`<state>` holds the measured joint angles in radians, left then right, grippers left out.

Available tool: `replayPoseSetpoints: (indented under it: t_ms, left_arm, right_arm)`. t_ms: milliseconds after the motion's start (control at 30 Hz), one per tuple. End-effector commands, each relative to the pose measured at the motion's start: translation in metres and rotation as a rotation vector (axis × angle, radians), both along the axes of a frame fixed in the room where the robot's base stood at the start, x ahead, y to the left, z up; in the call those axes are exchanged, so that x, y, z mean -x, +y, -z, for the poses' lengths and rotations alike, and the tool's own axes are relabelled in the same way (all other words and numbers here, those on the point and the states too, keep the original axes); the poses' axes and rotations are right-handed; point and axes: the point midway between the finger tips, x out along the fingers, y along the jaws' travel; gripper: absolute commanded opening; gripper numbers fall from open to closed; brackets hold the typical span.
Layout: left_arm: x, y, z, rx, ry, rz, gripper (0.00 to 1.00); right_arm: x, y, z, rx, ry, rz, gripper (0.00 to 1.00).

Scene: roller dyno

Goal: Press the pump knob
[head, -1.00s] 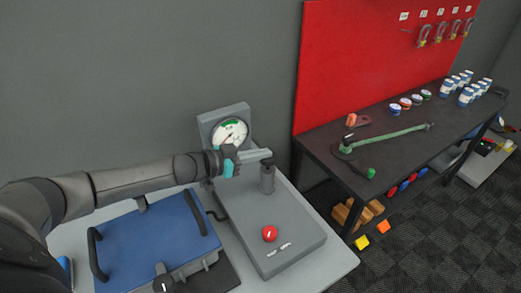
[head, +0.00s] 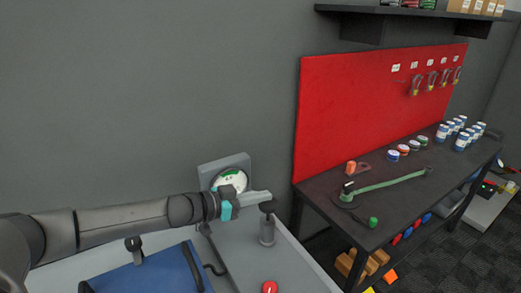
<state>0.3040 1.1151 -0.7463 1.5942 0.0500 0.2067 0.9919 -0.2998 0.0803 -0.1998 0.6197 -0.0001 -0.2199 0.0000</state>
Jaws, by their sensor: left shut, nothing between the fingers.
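The pump is a grey upright cylinder (head: 267,232) on the grey bench unit, with a dark knob (head: 267,206) on top. My left gripper (head: 262,196) comes in from the left and is shut and empty. Its fingertips are just above the knob in the picture and partly overlap its top. I cannot tell whether they touch it. A round gauge (head: 229,181) with a green band stands behind, its lower part hidden by my gripper. My right gripper is not in view.
A red button (head: 269,287) sits on the unit's top nearer me. A blue case (head: 160,272) lies left of it. A dark workbench (head: 400,190) with cans and a green-handled tool stands at right, before a red pegboard (head: 375,110).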

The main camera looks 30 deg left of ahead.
Motion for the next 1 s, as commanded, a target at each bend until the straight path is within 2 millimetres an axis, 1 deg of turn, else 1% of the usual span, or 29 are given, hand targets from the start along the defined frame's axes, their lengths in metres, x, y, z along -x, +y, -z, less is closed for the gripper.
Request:
replayPoseSetpoints:
  t_ms: [33, 300, 500, 600, 700, 1000]
  left_arm:
    - [-0.001, 0.001, -0.018, -0.004, -0.007, 0.002, 0.0]
    - [-0.002, 0.001, -0.089, -0.002, -0.011, -0.001, 0.0]
    - [-0.002, 0.001, -0.121, -0.001, -0.011, -0.001, 0.0]
    - [-0.002, 0.0, -0.131, 0.001, -0.011, -0.001, 0.0]
    - [-0.002, 0.001, -0.137, 0.001, -0.01, -0.001, 0.0]
    - [-0.002, 0.001, -0.138, 0.002, -0.009, -0.001, 0.0]
  right_arm:
    - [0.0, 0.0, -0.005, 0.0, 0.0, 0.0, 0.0]
    - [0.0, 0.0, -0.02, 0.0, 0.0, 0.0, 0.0]
    - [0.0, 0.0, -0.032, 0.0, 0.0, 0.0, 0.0]
    - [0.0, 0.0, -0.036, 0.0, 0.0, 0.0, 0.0]
    - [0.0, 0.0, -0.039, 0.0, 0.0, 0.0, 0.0]
    - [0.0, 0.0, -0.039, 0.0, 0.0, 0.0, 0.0]
